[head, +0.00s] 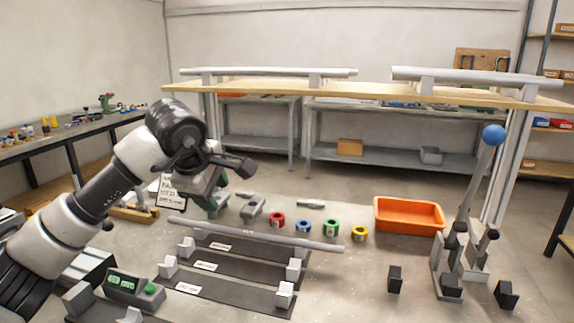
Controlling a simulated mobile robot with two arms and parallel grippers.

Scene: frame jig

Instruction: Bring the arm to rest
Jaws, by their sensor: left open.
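My left arm (75,225) comes in from the left, white and dark grey, bent at a black joint. My left gripper (212,203) hangs above the back left of the work surface and points down. Its jaws are open and nothing shows between them, though the arm partly hides them. A long grey bar (255,234) lies across the jig in front of the gripper, apart from it. My right gripper is not in view.
Dark jig strips (235,262) with light end blocks lie in front. Red, blue, green and yellow rings (332,226) stand near an orange bin (409,214). A blue-knobbed lever (474,190) rises at right. A raised shelf (370,88) carries more bars behind.

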